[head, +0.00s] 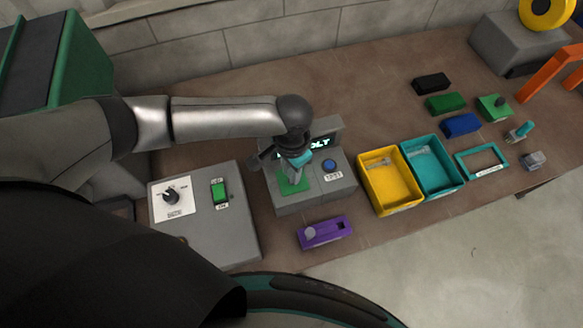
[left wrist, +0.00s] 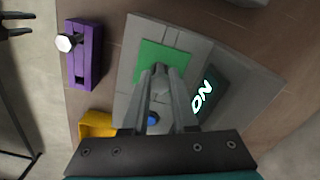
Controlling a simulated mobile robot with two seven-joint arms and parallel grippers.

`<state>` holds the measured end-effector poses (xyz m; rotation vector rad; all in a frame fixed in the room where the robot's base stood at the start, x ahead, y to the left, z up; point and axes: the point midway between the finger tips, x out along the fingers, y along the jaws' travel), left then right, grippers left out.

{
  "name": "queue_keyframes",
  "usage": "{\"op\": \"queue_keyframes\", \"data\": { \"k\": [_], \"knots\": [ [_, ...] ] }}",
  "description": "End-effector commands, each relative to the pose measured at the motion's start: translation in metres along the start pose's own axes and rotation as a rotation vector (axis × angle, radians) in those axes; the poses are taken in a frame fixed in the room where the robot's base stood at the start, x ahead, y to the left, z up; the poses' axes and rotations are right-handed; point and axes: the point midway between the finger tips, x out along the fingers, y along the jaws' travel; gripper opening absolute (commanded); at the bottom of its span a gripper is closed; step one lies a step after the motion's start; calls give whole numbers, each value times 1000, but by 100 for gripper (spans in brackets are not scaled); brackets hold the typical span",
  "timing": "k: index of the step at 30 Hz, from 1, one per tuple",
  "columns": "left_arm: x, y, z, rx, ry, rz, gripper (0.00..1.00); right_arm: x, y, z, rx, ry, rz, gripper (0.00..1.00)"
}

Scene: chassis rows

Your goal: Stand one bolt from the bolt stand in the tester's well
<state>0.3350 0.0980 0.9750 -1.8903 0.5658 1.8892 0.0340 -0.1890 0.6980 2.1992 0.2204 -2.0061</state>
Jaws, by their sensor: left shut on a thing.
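My left gripper (head: 296,164) is over the green pad, pointing down. In the left wrist view its fingers (left wrist: 160,72) are shut on a narrow grey piece, apparently a bolt, mostly hidden between them. The well is hidden under the fingertips. The purple bolt stand (head: 330,231) holds one bolt (left wrist: 65,43) at one end; a dark slot shows at its other end. My right gripper (left wrist: 18,24) shows at the left wrist view's edge, fingers apart.
A yellow bin (head: 392,207) and a teal bin (head: 437,185) with small metal parts stand right of the tester. A grey switch box (head: 225,238) is left of it. Small coloured blocks and a teal frame (head: 462,166) lie further right.

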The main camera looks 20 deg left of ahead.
Motion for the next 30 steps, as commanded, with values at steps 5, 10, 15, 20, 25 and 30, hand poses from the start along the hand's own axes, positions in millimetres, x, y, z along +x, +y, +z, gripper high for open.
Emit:
{"op": "queue_keyframes", "data": {
  "k": [5, 10, 15, 20, 25, 30],
  "knots": [
    [6, 0, 0, 1, 1, 1, 0, 3, 0, 0, 0, 0, 0, 50],
    [7, 0, 0, 1, 1, 1, 37, 3, 0, 0, 0, 0, 0, 50],
    [7, 0, 0, 1, 1, 1, 56, 3, 0, 0, 0, 0, 0, 50],
    [7, 0, 0, 1, 1, 1, 61, 3, 0, 0, 0, 0, 0, 50],
    [6, 0, 0, 0, 1, 1, 61, 3, 0, 0, 0, 0, 0, 50],
    [-10, 0, -1, 0, 4, 1, 61, 1, 0, 0, 0, 0, 0, 50]
  ]
}}
